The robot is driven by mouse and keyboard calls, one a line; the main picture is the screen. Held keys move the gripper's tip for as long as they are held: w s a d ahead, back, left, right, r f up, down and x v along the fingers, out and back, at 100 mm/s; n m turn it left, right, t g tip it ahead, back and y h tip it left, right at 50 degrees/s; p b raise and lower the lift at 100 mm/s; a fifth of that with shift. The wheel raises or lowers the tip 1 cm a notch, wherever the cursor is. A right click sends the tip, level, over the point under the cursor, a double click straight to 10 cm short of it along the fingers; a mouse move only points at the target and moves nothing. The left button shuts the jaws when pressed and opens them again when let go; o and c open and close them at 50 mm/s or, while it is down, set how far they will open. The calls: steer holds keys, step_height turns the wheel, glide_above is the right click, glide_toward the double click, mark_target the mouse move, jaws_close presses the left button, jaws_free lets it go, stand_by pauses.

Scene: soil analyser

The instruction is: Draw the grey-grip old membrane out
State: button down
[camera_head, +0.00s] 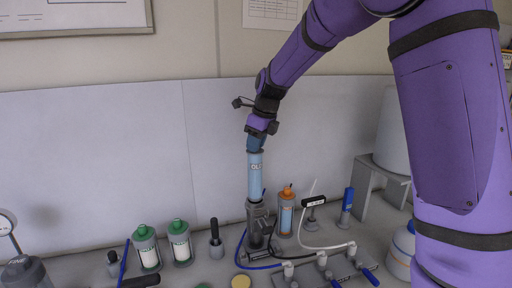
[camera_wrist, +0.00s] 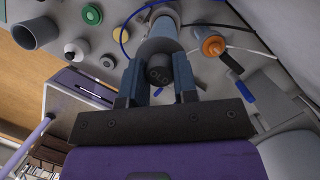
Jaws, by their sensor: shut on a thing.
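The old membrane (camera_head: 255,183) is a light blue upright cylinder marked "OLD". It rises from the dark grey housing (camera_head: 257,222) in the head view; its lower end meets the housing's mouth, and how much is still inside is hidden. My gripper (camera_head: 256,143) is at its top, pointing down. In the wrist view, my gripper (camera_wrist: 157,66) has its two blue fingers shut on the membrane's round dark grey grip (camera_wrist: 159,75). The membrane's light blue body (camera_wrist: 166,12) shows beyond the grip.
An orange-capped cartridge (camera_head: 286,217) stands close right of the housing. White and blue tubes run around the housing's base, with blue-handled valves (camera_head: 369,276) in front. Two green-capped bottles (camera_head: 181,243) and a dark-handled item (camera_head: 215,241) stand left.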

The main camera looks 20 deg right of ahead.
steer(key=shift+r, duration=2.1)
